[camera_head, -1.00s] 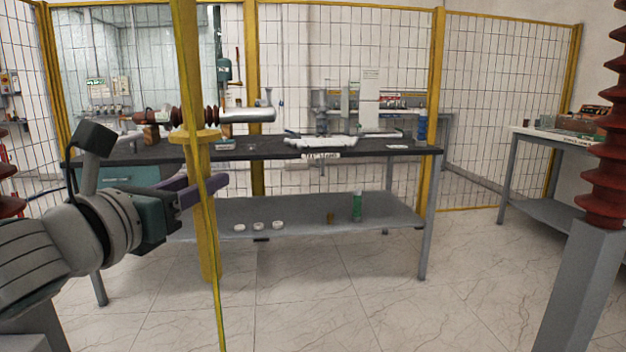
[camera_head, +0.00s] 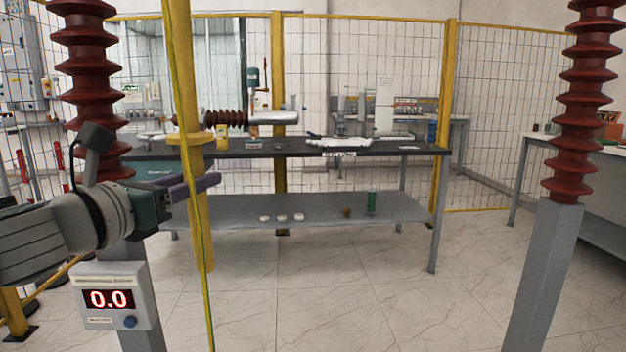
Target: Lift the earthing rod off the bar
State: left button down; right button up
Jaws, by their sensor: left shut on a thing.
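The earthing rod (camera_head: 181,80) is a yellow pole standing nearly upright left of centre, with a wide yellow collar partway down and a thin green-yellow cable running down beside it. Its top runs out of the picture. My left gripper (camera_head: 204,184), with purple fingers, is shut on the rod below the collar. The rod's lower end (camera_head: 204,255) hangs above the floor. The bar is not in view, so I cannot tell whether the rod touches it. My right gripper is not in view.
Red-brown ribbed insulators stand close on the left (camera_head: 88,80) and right (camera_head: 577,110), on grey posts. A meter box (camera_head: 115,300) reading 0.0 is on the left post. Behind stands a dark-topped workbench (camera_head: 290,150) before a yellow-framed mesh fence. Tiled floor between is clear.

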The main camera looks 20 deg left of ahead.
aim_at(184, 161)
pick_arm(q)
jog(key=shift+s+r+p, duration=0.3)
jog(key=shift+s+r, duration=0.05)
jog(key=shift+r, duration=0.05)
notch_tip(184, 161, up, 2)
jog(key=shift+w+r+p, duration=0.1)
jog(key=shift+r+p, duration=0.05)
jog(key=shift+p, duration=0.95)
jog(key=shift+r+p, duration=1.3)
jog(key=shift+r, duration=0.05)
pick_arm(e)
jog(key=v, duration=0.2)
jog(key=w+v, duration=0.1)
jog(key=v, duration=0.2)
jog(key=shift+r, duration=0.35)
